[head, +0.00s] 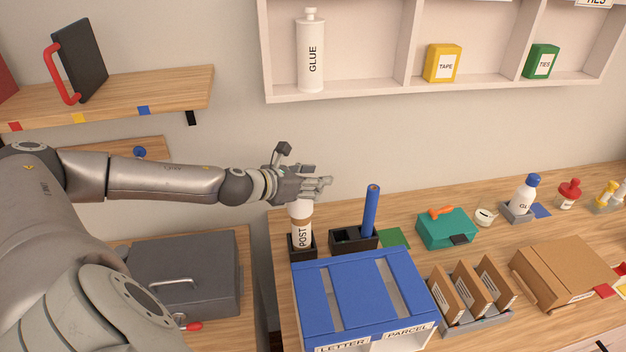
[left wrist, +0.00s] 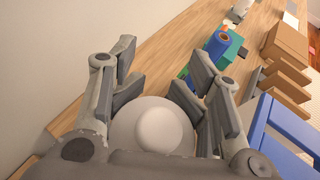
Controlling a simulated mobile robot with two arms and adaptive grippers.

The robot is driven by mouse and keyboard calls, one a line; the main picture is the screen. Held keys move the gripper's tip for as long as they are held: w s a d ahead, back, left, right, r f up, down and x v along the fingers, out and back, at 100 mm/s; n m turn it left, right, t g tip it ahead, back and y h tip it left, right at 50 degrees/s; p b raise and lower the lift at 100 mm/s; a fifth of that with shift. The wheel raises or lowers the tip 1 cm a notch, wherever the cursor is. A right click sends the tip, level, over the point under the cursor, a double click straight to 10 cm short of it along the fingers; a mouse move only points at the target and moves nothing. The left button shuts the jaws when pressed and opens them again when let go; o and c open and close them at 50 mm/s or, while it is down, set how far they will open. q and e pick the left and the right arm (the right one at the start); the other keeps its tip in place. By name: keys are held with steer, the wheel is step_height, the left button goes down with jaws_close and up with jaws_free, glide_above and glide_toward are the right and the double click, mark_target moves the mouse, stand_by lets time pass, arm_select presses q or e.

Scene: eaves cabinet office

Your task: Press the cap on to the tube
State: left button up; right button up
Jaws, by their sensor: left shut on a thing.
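The tube (head: 301,236), marked POST, stands upright in a small black holder (head: 302,253) at the desk's left end. A brown band shows near its top, with a white cap (head: 300,208) directly above it. My left gripper (head: 318,185) is over the tube and shut on the cap. In the left wrist view the cap (left wrist: 157,130) is a round white disc with a raised middle, between the two fingers (left wrist: 157,85). The cap looks in line with the tube; I cannot tell how far it is seated. My right gripper is not in view.
A black holder (head: 345,245) with an upright blue roll (head: 371,210) stands just right of the tube. A blue-topped letter and parcel sorter (head: 365,287) is in front. A white wall shelf (head: 375,75) hangs above. A teal box (head: 446,230) lies further right.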

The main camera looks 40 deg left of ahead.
arm_select(q)
steer(key=shift+f, duration=0.3)
steer(key=o, duration=1.1)
steer(key=shift+v, duration=6.05)
